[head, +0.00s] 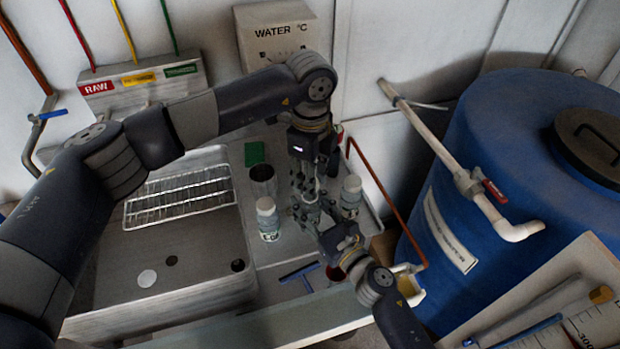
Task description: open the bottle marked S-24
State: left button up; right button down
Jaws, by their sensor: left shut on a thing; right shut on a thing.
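My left gripper (305,182) comes down from above, and my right gripper (318,212) reaches in from the lower right. Their fingers meet around a small pale bottle (309,196), mostly hidden by them. The left is shut at its top, where the cap would be, and the right is shut lower on it. I cannot read its label or tell whether its cap is on. A white-capped bottle (268,220) stands to the left of the grippers, and another (351,196) stands just to the right. Neither label is legible enough to find S-24.
A wire rack (180,198) lies on the metal sink unit (190,265) at left. A dark cup (262,176) and a green block (254,153) are behind the bottles. A blue-handled tool (300,272) lies in front. A large blue tank (480,170) with piping fills the right.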

dwell(0.3)
pick_arm(q)
jog(key=shift+r, duration=2)
pick_arm(e)
jog(key=c, duration=0.9)
grip_release()
jog(key=shift+o, duration=0.2)
jog(key=shift+d, duration=0.1)
